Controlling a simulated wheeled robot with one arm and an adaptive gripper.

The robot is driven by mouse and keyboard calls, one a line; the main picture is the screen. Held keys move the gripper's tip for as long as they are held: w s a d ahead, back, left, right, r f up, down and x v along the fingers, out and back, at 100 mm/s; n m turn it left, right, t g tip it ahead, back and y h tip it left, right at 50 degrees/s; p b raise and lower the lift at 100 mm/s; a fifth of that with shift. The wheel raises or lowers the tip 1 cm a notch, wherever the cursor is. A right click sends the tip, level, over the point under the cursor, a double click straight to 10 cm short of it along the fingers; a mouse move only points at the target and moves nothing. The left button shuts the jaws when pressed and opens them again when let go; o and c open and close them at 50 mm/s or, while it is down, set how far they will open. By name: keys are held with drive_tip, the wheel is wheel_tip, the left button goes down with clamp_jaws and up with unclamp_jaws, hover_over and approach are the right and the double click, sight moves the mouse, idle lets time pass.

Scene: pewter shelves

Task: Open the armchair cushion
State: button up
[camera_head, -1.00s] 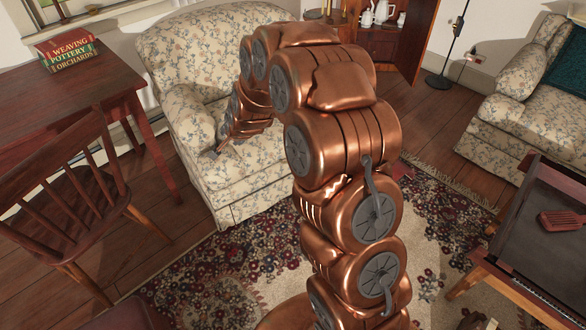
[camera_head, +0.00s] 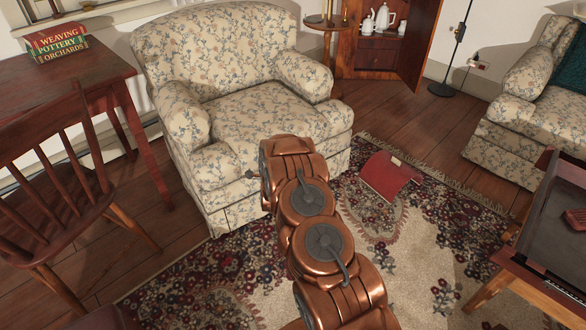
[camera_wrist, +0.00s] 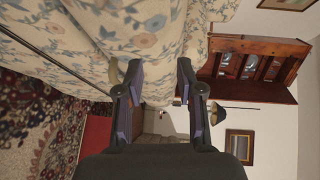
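The armchair (camera_head: 220,45) is cream with a blue and tan floral print, and stands at the upper middle of the head view. Its seat cushion (camera_head: 265,115) lies flat between the two armrests. My arm reaches toward the chair's front, and its end is near the front of the left armrest (camera_head: 215,165). In the wrist view my gripper (camera_wrist: 158,77) has its two fingers apart, with floral fabric (camera_wrist: 150,25) close ahead and between them. I cannot tell whether that fabric is cushion or armrest, or whether the fingers touch it.
A red book or folder (camera_head: 389,177) lies on the patterned rug (camera_head: 455,225) right of the chair. A wooden chair (camera_head: 65,190) and desk (camera_head: 60,88) stand left. A dark-topped table (camera_head: 555,235) and a floral sofa (camera_head: 520,130) are right.

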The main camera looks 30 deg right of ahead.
drive_tip(key=s+d+f+m+t+h+b, duration=0.25)
drive_tip(key=s+d+f+b, duration=0.2)
drive_tip(key=f, duration=0.45)
drive_tip(key=d+b+x, duration=0.1)
drive_tip(key=x, duration=0.6)
drive_tip(key=shift+d+g+h, duration=0.15)
drive_tip(key=shift+g+h, duration=0.2)
drive_tip(key=shift+r, duration=0.1)
clamp_jaws()
